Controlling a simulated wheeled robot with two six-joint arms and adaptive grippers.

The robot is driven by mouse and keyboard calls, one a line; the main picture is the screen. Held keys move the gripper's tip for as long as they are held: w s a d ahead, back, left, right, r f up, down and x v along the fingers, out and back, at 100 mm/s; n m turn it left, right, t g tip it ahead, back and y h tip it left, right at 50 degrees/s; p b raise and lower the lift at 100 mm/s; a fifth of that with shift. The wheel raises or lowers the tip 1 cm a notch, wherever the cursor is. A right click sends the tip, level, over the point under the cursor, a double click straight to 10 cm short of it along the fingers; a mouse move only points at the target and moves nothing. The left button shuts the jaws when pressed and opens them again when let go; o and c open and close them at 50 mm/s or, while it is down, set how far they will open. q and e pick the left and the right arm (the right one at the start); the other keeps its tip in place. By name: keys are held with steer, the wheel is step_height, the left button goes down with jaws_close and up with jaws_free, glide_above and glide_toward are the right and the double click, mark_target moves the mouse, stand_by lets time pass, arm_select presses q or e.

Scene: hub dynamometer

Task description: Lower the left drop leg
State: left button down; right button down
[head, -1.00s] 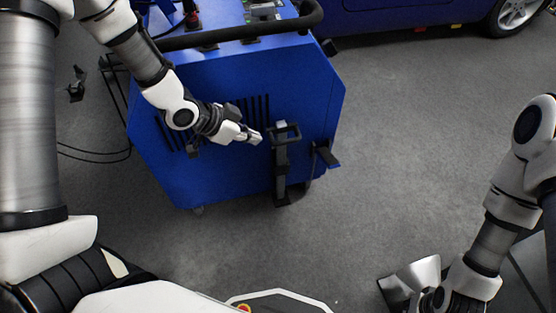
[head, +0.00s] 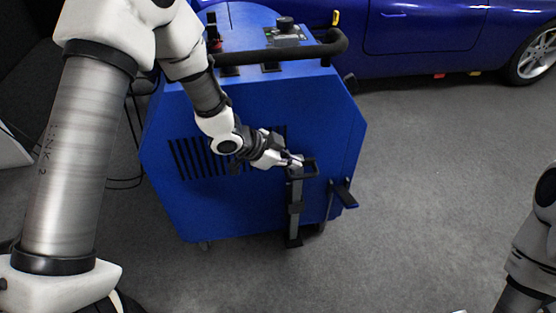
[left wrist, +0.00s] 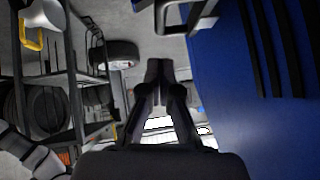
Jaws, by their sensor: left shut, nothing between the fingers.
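The drop leg (head: 295,215) is a dark upright bar on the near face of the blue dynamometer cabinet (head: 255,210). It has a black loop handle (head: 314,172) at its top and a foot close to the floor. My left gripper (head: 298,162) is shut and empty, with its tips at the left side of the loop handle. I cannot tell whether they touch it. In the left wrist view the closed fingers (left wrist: 158,70) point along the blue face, and a dark loop-shaped part (left wrist: 178,27) shows just beyond them. My right gripper is out of view.
A black push bar (head: 275,54) runs along the cabinet's top edge. A black pedal-like bracket (head: 343,194) sticks out right of the leg. A blue car (head: 420,40) stands behind. The floor (head: 430,180) to the right is clear. The left wrist view shows shelving (left wrist: 70,80).

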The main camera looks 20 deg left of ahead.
mark_target(303, 175)
arm_select(q)
steer(key=f+b, duration=0.1)
steer(key=f, duration=0.1)
steer(key=w+f, duration=0.1)
steer(key=f, duration=0.2)
steer(key=shift+w+d+b, duration=0.2)
steer(key=shift+b, duration=0.15)
step_height(303, 175, down, 9)
steer(key=b, duration=0.3)
steer(key=shift+s, duration=0.15)
